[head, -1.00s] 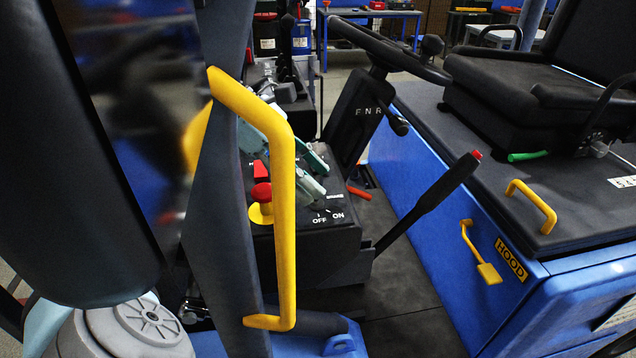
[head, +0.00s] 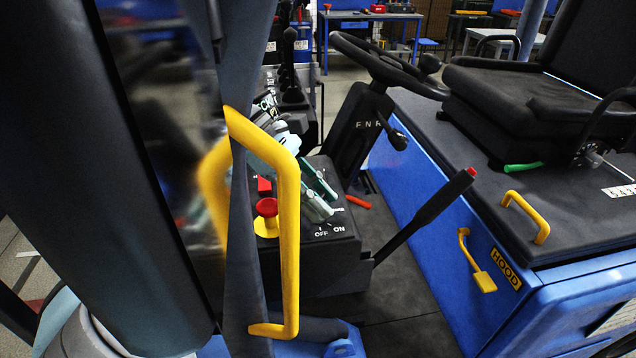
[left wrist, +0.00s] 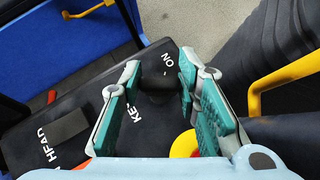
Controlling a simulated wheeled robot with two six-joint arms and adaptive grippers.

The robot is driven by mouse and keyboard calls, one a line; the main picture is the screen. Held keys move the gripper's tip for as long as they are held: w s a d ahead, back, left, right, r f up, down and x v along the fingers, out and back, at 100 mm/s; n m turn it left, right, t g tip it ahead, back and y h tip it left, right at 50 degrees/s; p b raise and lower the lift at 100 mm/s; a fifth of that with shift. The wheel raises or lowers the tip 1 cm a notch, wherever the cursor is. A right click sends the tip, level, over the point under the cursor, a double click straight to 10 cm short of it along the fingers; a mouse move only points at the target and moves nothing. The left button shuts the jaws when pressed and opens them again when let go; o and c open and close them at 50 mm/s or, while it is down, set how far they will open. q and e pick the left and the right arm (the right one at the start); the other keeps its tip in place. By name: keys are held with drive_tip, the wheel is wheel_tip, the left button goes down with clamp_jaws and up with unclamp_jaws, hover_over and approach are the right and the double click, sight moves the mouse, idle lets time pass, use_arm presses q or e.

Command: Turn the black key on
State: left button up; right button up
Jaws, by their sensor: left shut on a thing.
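The black key (left wrist: 158,88) stands on the black control panel (left wrist: 75,110), next to the ON lettering in the left wrist view. My left gripper (left wrist: 160,85) has its two teal-padded fingers on either side of the key and is shut on it. In the head view my left gripper (head: 322,196) is over the same panel (head: 310,258), just above the OFF and ON labels. The key is hard to make out there, dark and largely behind the fingers. My right gripper is in neither view.
A red mushroom button on a yellow base (head: 266,225) stands close left of the gripper. A yellow grab handle (head: 289,240) on a dark post rises in front of the panel. A black lever with a red tip (head: 430,212) and the steering wheel (head: 385,62) are to the right.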

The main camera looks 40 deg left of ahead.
use_arm(q)
drive_tip(key=r+m+g+p, duration=0.1)
drive_tip(key=m+p, duration=0.1)
drive_tip(key=shift+w+d+g+p, duration=0.1)
drive_tip(key=shift+g+p, duration=0.2)
drive_tip(key=shift+p, duration=0.1)
drive_tip(key=shift+f+m+g+h, duration=0.15)
drive_tip(key=shift+m+g+h, duration=0.15)
drive_tip(key=shift+m, duration=0.1)
drive_tip(key=shift+f, duration=0.2)
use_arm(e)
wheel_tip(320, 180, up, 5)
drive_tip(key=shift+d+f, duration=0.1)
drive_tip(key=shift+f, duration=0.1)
use_arm(q)
drive_tip(key=o, duration=1.2)
drive_tip(key=shift+c, duration=0.2)
drive_tip(key=shift+f, duration=0.1)
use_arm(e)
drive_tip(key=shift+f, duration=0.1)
